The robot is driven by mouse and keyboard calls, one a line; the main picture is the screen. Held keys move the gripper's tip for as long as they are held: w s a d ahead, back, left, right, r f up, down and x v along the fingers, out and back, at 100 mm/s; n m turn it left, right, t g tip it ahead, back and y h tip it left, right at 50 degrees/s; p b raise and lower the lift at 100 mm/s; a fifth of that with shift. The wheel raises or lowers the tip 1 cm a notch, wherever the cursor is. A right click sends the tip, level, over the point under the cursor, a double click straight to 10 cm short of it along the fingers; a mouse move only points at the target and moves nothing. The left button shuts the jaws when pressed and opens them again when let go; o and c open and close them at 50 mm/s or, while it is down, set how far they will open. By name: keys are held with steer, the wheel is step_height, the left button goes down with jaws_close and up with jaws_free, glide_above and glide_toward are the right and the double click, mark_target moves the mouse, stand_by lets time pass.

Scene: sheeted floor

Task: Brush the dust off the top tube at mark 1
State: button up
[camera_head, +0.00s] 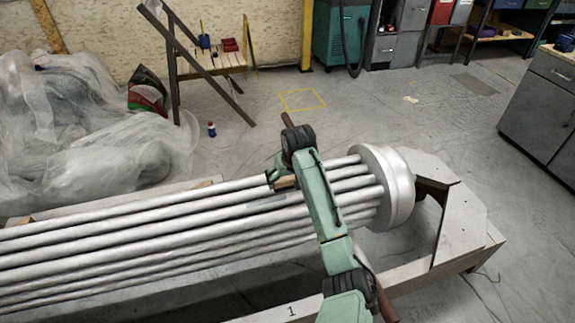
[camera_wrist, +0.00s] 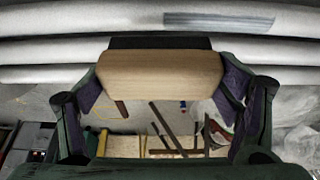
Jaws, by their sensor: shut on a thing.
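My gripper (camera_head: 279,181) is above the far side of a bundle of silver tubes (camera_head: 120,234), near its right end. In the wrist view, its fingers (camera_wrist: 160,78) are shut on the wooden block of a brush (camera_wrist: 160,70). The brush's dark bristles (camera_wrist: 160,43) point toward the tubes; I cannot tell whether they touch. A grey dust patch (camera_wrist: 220,20) lies on a tube beyond the bristles, to their right. The mark 1 (camera_head: 292,311) is on the pale near rail. My arm hides part of the tubes.
A round metal end piece (camera_head: 398,187) caps the tubes on the right, beside a pale bracket (camera_head: 453,195). Plastic sheeting (camera_head: 75,125) is heaped at the left. A wooden stand (camera_head: 212,63) and a small bottle (camera_head: 212,130) are behind. The floor behind the end piece is mostly clear.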

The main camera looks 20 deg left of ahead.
steer(key=shift+r+p, duration=1.25)
steer(key=shift+r, duration=0.55)
